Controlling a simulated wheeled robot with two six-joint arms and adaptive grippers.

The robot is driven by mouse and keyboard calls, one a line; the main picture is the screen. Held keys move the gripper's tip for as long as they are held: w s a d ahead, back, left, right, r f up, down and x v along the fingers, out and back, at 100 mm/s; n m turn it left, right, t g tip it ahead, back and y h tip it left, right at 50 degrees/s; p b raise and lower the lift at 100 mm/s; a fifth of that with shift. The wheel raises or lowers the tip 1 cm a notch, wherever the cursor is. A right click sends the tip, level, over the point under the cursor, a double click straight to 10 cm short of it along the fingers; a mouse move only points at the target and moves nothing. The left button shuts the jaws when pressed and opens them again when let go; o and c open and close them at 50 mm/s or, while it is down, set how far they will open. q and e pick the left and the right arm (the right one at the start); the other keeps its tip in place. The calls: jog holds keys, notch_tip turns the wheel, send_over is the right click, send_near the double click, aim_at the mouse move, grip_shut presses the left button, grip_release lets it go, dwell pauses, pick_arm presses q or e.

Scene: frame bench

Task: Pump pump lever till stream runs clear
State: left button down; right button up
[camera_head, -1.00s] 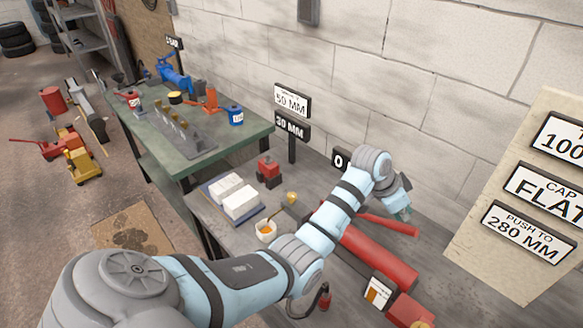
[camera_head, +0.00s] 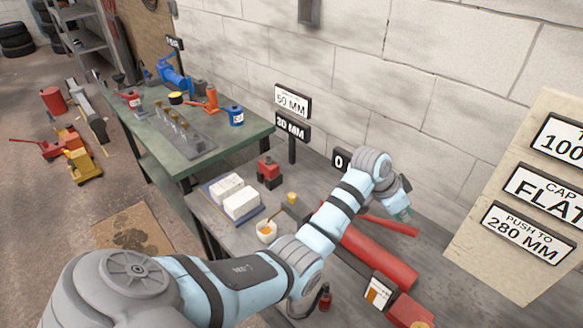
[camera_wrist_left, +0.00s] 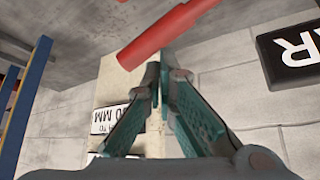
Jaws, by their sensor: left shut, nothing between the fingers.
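The red lever bar (camera_head: 392,226) slants out beside a long red pump cylinder (camera_head: 378,258) on the grey bench. My left gripper (camera_head: 406,216) is at the end of the pale blue arm, close to the bar's outer part. In the left wrist view the fingers (camera_wrist_left: 155,75) are closed together and empty. The red bar (camera_wrist_left: 165,32) crosses just past the fingertips there; I cannot tell whether they touch it. A white cup (camera_head: 266,231) with orange contents stands left of my arm. No stream is visible. My right gripper is out of view.
A small red block-like device (camera_head: 268,172), white boxes (camera_head: 241,204) and an amber-marked card (camera_head: 377,293) are on the bench. A board with plates (camera_head: 540,190) stands at the right by the block wall. A green table (camera_head: 250,130) stands further left.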

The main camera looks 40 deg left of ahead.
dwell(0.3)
pick_arm(q)
jog(key=shift+f, duration=0.3)
notch_tip(320, 180, down, 10)
jog(key=b, duration=0.5)
jog(key=shift+d+r, duration=0.1)
notch_tip(320, 180, up, 9)
jog(key=p, duration=0.9)
jog(key=shift+f, duration=0.45)
notch_tip(320, 180, up, 5)
jog(key=p, duration=0.2)
jog(key=shift+w+f+p, duration=0.1)
jog(key=shift+f+p, duration=0.1)
jog(key=shift+p, duration=0.2)
jog(key=shift+r, duration=0.2)
